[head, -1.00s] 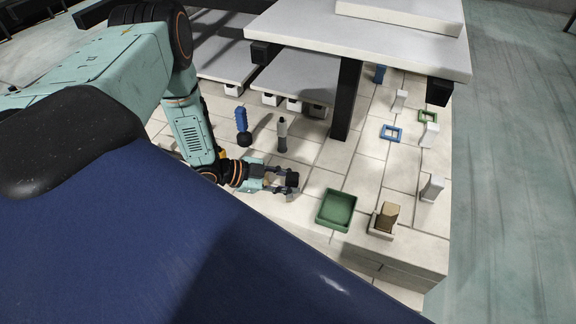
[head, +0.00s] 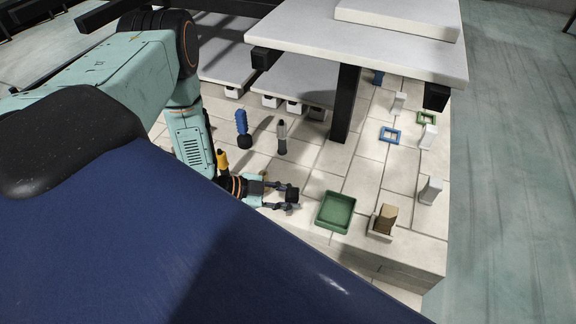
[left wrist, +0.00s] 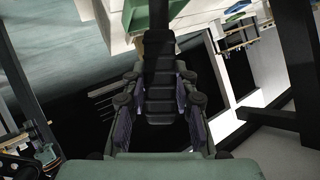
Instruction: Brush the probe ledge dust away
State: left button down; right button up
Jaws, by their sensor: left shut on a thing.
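My left gripper (head: 282,197) is low over the near edge of the pale tiled deck, left of a green tray (head: 320,222). It is shut on a black ribbed handle (left wrist: 160,90), which lies between its fingers in the left wrist view. A dark shaft runs from the handle to the top of that view; its far end is out of sight, so I cannot tell if it bears bristles. I cannot make out dust or tell which surface is the probe ledge. My right gripper is not in view.
A blue tool (head: 242,122), a grey-and-black tool (head: 281,136) and a yellow-handled thing (head: 222,160) stand behind the gripper. A tan block (head: 387,216) sits in a pale holder at right. A black post (head: 345,105) supports the white slab (head: 360,48) above the deck.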

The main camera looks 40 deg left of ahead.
pick_arm(q)
jog(key=shift+w+a+b, duration=0.15)
jog(key=shift+w+a, duration=0.5)
jog(key=shift+w, duration=0.25)
jog(key=shift+w+a+b, duration=0.15)
jog(key=shift+w+a, duration=0.5)
jog(key=shift+w, duration=0.25)
jog(key=w+a, duration=0.1)
jog(key=w+a+b, duration=0.1)
jog(key=w, duration=0.1)
jog(key=shift+w+a, duration=0.2)
jog(key=shift+a, duration=0.05)
jog(key=shift+r, duration=0.1)
notch_tip(320, 180, up, 7)
jog(key=p, duration=0.7)
